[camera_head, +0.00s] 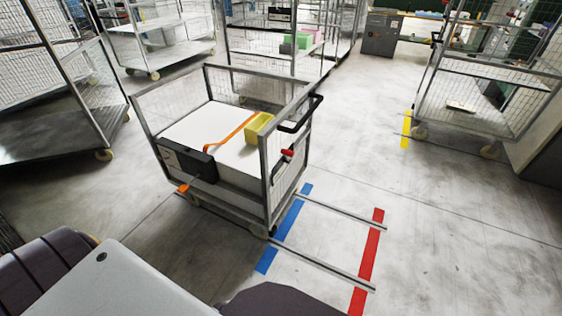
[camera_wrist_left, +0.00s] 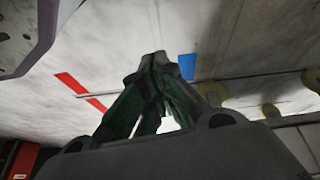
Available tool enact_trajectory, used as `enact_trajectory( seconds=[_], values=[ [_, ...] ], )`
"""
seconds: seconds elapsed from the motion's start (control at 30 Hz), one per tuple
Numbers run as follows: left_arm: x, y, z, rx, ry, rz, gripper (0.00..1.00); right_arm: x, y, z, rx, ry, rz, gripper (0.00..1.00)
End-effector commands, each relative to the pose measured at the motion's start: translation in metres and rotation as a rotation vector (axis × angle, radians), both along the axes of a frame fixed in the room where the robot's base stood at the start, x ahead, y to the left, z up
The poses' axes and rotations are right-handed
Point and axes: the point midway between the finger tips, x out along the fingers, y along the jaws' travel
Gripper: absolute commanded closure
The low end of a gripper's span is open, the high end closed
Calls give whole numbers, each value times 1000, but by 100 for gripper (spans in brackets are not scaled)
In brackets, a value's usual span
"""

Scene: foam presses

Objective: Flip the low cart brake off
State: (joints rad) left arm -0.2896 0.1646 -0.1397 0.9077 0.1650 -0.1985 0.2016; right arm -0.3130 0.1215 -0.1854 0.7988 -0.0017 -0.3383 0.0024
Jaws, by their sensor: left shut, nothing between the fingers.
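The low cart (camera_head: 207,67) is a grey mesh-sided trolley in the middle of the head view, loaded with a large white block. A small orange tab (camera_head: 183,188) shows low at its left front corner, and a red-tipped part (camera_head: 287,152) shows on its right side below the black push handle (camera_head: 301,115). I cannot tell which is the brake, or its position. My left gripper (camera_wrist_left: 155,60) is shut and empty in the left wrist view, above the floor, with tan wheels (camera_wrist_left: 212,92) beyond it. Neither gripper shows in the head view.
Two floor rails (camera_head: 325,266) run from the cart's right side across blue tape (camera_head: 267,259) to red tape (camera_head: 366,257). Taller mesh carts stand at left, back and right (camera_head: 500,66). The floor right of the red tape is clear.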

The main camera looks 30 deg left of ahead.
Motion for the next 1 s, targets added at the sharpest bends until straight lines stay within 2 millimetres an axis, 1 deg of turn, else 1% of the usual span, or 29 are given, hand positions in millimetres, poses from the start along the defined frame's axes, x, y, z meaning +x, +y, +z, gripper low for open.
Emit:
enact_trajectory(
  seconds=[0.03,0.1,0.27,0.4,0.47,0.5,0.57,0.7,0.87,1.0],
  values=[
    [17,2,5,-16,-32,30,100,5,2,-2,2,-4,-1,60],
    [38,3,15,-43,-75,75,100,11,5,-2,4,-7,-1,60],
    [88,9,41,-114,-181,181,100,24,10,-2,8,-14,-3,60],
    [131,15,70,-189,-279,277,100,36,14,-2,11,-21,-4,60],
    [148,17,83,-224,-321,316,100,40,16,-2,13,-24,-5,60],
    [160,19,92,-249,-349,341,100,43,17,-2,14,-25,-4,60],
    [176,22,107,-286,-390,378,100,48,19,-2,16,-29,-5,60],
    [212,28,143,-379,-484,458,100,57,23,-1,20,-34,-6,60],
    [248,34,188,-495,-587,538,100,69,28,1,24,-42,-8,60],
    [275,39,231,-605,-671,600,100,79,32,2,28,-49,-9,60]
  ],
)
